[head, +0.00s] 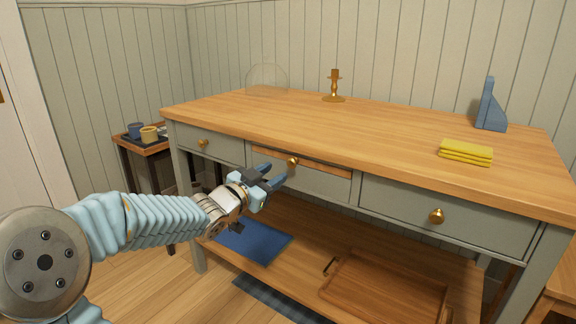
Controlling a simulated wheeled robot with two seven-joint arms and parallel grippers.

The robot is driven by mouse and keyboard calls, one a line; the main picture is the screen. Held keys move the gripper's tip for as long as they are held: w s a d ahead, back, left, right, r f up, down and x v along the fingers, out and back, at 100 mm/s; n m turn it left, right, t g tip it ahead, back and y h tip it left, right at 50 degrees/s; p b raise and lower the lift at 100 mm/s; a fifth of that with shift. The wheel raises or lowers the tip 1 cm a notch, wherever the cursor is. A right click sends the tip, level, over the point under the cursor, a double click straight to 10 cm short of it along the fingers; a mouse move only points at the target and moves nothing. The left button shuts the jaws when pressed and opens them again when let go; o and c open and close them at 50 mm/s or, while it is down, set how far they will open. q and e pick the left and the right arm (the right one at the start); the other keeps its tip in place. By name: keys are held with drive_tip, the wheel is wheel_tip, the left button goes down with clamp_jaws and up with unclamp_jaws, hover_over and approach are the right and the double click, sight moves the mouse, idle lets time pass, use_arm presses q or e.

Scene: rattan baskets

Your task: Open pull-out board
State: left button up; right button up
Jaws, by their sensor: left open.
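The pull-out board (323,168) is a thin wooden slab seen edge-on. It sits in a slot under the tabletop, above the middle drawer front, and looks flush with the front. A round brass knob (292,161) is on its front near the left part. The gripper hides part of the middle drawer front. My right gripper is not in view.
The grey table (350,125) has a wooden top and drawers with brass knobs at left (203,142) and right (437,216). On top are a candlestick (334,86), yellow cloths (466,152) and a blue bookend (490,110). The lower shelf holds a blue mat (254,243) and a wooden tray (385,258).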

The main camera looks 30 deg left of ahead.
sight(290, 164)
use_arm(q)
drive_tip(key=w, duration=0.7)
drive_tip(key=shift+w+d, duration=0.15)
drive_tip(key=shift+d, duration=0.15)
drive_tip(key=shift+c, duration=0.2)
clamp_jaws()
